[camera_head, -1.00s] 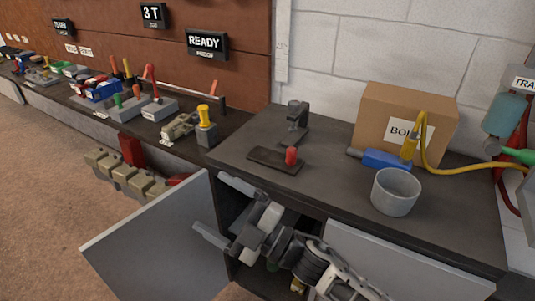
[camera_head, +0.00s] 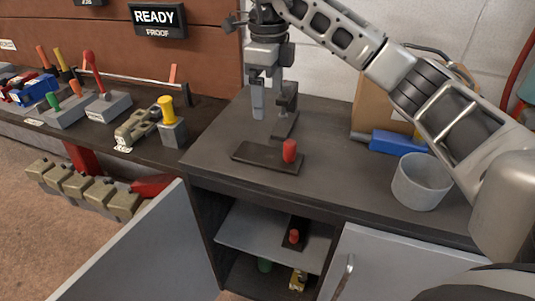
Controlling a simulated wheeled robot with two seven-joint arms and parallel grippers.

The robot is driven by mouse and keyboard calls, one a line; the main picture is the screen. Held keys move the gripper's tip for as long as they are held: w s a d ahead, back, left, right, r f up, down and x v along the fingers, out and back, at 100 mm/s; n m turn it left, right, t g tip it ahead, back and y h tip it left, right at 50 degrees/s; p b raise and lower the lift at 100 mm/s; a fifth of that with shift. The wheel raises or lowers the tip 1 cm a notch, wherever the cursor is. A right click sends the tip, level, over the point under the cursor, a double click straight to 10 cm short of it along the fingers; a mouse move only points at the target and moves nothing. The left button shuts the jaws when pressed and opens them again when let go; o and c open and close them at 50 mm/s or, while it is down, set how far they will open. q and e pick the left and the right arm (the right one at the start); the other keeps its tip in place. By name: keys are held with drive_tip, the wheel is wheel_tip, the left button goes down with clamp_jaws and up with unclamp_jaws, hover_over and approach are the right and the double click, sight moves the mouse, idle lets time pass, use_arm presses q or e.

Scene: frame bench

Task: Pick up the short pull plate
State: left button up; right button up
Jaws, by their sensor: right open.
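A dark flat plate with a red knob (camera_head: 290,152) lies on the bench top, left of its middle. A second dark plate with a red knob (camera_head: 294,237) lies on the shelf inside the open cabinet below. It looks smaller, but I cannot tell for sure which of the two is the short pull plate. My left gripper is not in view.
The cabinet door (camera_head: 140,255) stands open at left; a closed door (camera_head: 385,270) is at right. A grey cup (camera_head: 421,183), a blue tool (camera_head: 393,142) and a cardboard box (camera_head: 370,105) stand right on the bench. A green item and a yellow item sit low in the cabinet.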

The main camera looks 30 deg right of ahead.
hover_over(270, 155)
wheel_tip(270, 155, down, 9)
drive_tip(key=shift+w+a, duration=0.1)
drive_tip(key=shift+a, duration=0.05)
drive_tip(key=shift+s+f+p, duration=0.2)
drive_tip(key=shift+f+p, duration=0.45)
drive_tip(key=shift+f, duration=2.05)
drive_tip(key=c, duration=1.7)
drive_tip(key=shift+r, duration=0.1)
